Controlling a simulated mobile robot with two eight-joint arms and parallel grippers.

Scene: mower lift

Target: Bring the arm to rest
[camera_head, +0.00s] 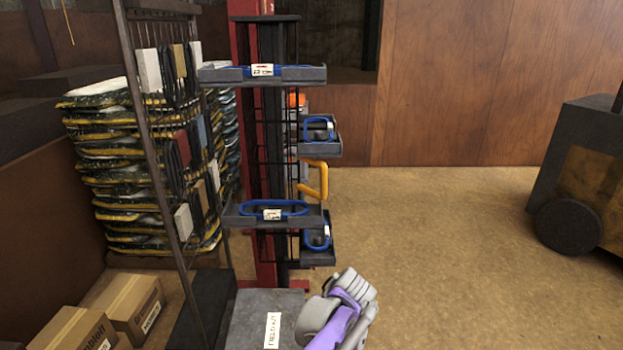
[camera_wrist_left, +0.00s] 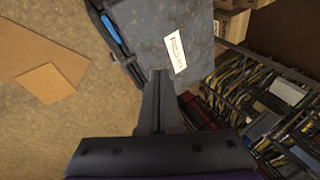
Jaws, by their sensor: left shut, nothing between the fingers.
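My left gripper (camera_wrist_left: 158,100) shows in the left wrist view with its dark fingers together and nothing between them. Beyond its fingertips is a grey case (camera_wrist_left: 160,30) with a white label; I cannot tell the exact gap. In the head view the grey case (camera_head: 255,312) stands at the bottom centre, its label facing up. A grey and purple part of my arm shows just right of the case, and the gripper's fingers cannot be made out there. My right gripper is in neither view.
A dark rack with trays (camera_head: 272,222) holding blue-rimmed items stands behind the case. A yellow handle (camera_head: 315,178) sticks out from it. Stacked sacks (camera_head: 115,170) and cardboard boxes (camera_head: 130,300) are at left. A dark wheeled machine (camera_head: 585,170) stands at right. The floor between is clear.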

